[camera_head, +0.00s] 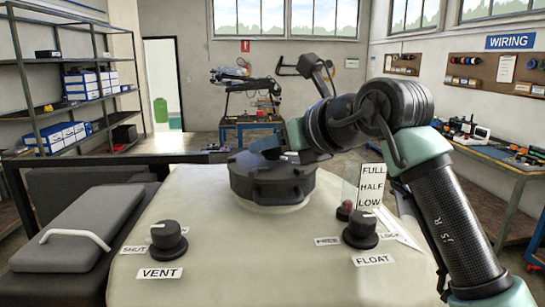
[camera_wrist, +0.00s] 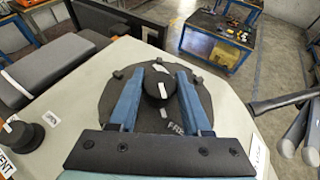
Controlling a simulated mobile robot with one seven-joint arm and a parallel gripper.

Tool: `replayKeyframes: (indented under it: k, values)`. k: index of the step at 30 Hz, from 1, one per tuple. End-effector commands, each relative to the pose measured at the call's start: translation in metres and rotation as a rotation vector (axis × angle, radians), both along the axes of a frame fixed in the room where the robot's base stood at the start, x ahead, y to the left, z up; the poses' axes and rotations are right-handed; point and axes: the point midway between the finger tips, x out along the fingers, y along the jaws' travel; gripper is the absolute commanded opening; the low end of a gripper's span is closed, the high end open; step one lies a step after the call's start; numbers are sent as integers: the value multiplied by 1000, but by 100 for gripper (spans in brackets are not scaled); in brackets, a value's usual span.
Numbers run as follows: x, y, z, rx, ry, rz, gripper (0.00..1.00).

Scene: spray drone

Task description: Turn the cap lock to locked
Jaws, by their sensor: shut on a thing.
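The tank's round black cap (camera_head: 272,182) stands on the pale tank top, with handle lugs around its edge. In the wrist view the cap (camera_wrist: 110,100) shows around my gripper. The cap lock is a small black knob (camera_wrist: 155,90) at the cap's middle, with a white pointer mark running nearly up and down the picture. My gripper (camera_wrist: 157,76) has its blue fingers on both sides of this knob and is shut on it. A partly covered label that seems to read FREE (camera_wrist: 175,128) lies below the knob.
A VENT knob (camera_head: 168,236) is at left and a FLOAT knob (camera_head: 361,230) at right on the pale tank top (camera_head: 250,260). A FULL/HALF/LOW level plate (camera_head: 371,186) stands behind the FLOAT knob. A grey pad with a white handle (camera_head: 80,225) lies left.

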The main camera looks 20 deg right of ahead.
Motion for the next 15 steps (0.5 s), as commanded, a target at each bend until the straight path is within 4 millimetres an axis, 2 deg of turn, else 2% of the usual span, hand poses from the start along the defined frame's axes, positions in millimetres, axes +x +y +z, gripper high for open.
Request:
replayKeyframes:
  k: [1,15]
  values:
    - [-1,1,-6,-10,-6,-41,0]
    - [0,2,-5,-9,-8,-488,0]
